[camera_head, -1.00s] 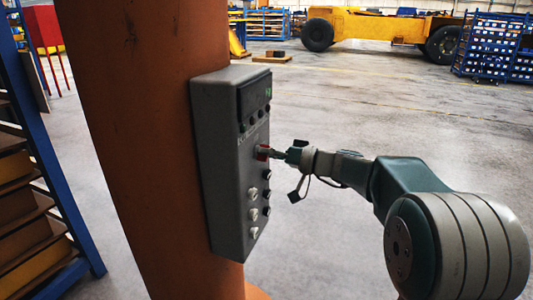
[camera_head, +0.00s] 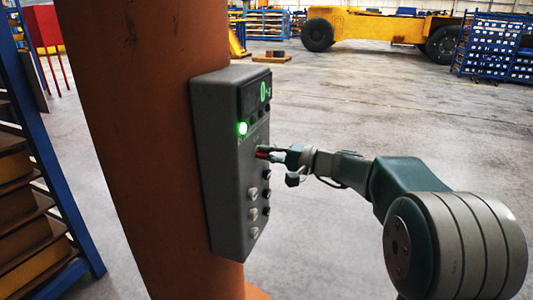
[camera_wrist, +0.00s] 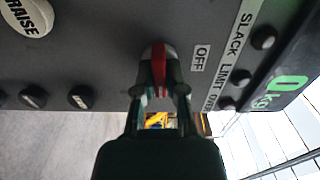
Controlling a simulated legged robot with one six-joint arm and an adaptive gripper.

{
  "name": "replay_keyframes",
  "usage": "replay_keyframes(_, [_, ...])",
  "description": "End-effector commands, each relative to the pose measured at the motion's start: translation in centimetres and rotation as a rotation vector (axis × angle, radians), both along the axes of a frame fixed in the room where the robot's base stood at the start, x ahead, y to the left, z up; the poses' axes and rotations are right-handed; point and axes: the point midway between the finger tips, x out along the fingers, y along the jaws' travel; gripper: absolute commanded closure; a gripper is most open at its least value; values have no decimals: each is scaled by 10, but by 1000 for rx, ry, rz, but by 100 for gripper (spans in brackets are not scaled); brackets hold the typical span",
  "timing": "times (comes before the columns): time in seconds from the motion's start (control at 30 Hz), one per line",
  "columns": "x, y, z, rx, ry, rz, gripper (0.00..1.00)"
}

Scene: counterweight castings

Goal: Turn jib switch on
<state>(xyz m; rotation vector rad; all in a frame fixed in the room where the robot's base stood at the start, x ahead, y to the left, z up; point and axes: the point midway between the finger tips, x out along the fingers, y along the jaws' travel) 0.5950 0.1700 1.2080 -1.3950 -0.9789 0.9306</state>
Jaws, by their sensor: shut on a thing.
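The jib switch has a red handle (camera_head: 262,155) and sits on the grey control box (camera_head: 226,180), which is fixed to an orange column. In the wrist view the red handle (camera_wrist: 158,64) stands between my fingers, beside an OFF label (camera_wrist: 200,58). My gripper (camera_wrist: 160,90) is shut on this handle; in the head view my gripper (camera_head: 277,154) reaches it from the right. A green lamp (camera_head: 243,128) on the box is lit. The box display (camera_wrist: 287,84) reads 0 kg in green. My fingers partly hide the switch.
White and black push buttons (camera_head: 253,205) sit below the switch; a RAISE button (camera_wrist: 27,14) is near my gripper. The orange column (camera_head: 150,130) stands behind the box. A blue rack (camera_head: 55,165) is at left. The floor at right is open.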

Motion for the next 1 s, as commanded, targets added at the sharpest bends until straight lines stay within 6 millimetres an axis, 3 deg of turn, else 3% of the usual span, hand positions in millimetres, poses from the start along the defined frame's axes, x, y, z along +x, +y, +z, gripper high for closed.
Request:
replay_keyframes(0.67, [2,-2,-4,19,66,-8,100])
replay_keyframes(0.7, [2,-2,-4,19,66,-8,75])
replay_keyframes(0.77, [2,-2,-3,20,66,-7,50])
replay_keyframes(1.0, [1,-1,-2,20,63,-3,50])
